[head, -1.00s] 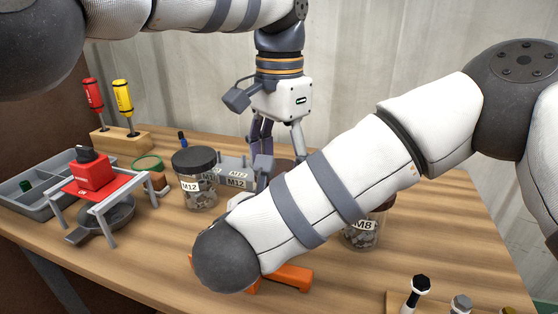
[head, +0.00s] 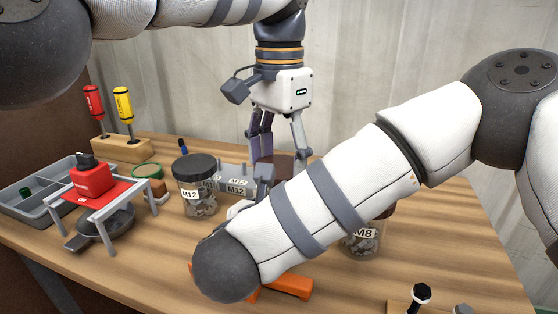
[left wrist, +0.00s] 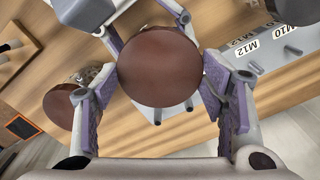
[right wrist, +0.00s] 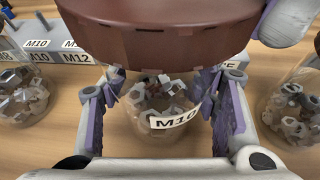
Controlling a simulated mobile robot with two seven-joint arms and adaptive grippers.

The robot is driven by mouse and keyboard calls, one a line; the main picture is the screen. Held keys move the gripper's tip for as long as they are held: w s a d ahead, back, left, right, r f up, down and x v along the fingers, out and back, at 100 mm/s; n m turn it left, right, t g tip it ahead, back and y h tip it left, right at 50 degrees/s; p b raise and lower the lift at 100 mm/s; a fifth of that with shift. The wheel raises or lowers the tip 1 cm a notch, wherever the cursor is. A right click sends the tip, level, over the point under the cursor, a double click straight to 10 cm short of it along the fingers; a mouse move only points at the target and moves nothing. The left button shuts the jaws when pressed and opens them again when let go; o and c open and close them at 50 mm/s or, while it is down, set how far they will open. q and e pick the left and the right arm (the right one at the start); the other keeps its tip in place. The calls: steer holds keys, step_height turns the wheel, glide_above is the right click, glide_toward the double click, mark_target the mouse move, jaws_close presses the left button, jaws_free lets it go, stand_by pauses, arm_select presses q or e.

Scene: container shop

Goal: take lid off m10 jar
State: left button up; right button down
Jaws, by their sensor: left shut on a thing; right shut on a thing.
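My left gripper (head: 283,152) points down and is shut on a round brown lid (head: 278,165); the left wrist view shows the lid (left wrist: 160,65) flat between both fingers. My right gripper (right wrist: 165,100) is shut around the clear M10 jar (right wrist: 172,122), which holds metal nuts. In the right wrist view the lid (right wrist: 150,35) is above the jar and much closer to the camera. It hides the jar's mouth, and I cannot tell how wide the gap is, if any. In the head view my right forearm hides the M10 jar.
An M12 jar (head: 196,192) with a dark lid stands left of the grippers, an M8 jar (head: 362,240) to the right. An orange object (head: 290,286) lies in front. A red-topped stand (head: 95,190) and grey tray (head: 30,203) are at left.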

mark_target(279, 166)
arm_select(q)
steer(key=shift+r, duration=2)
arm_select(e)
steer(key=c, duration=0.5)
jaws_free()
